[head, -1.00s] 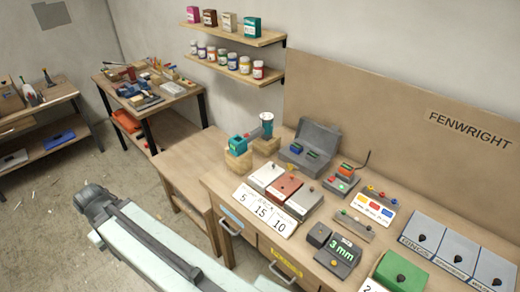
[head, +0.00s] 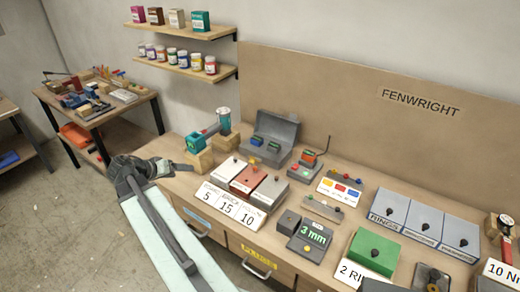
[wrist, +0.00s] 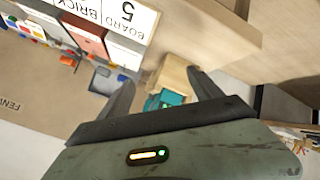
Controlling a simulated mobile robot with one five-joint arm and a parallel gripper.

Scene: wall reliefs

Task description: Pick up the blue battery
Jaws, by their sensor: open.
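An open grey case (head: 284,130) stands at the back of the bench. Small dark blocks with blue and green tops sit in it; a blue one, likely the blue battery (head: 271,146), is too small to make out clearly. My gripper (head: 187,167) is at the bench's left end, left of the case and apart from it. In the wrist view my gripper (wrist: 162,92) is open and empty, with its fingers spread. A teal tool (wrist: 165,99) and its wooden block (wrist: 174,75) show between and beyond the fingers.
The teal tool (head: 196,141) stands on wooden blocks between my gripper and the case. White and red boxes (head: 250,178) are in front of the case. A charger-like device (head: 303,168) with a thin upright rod is right of it. Shelves (head: 185,66) hang above.

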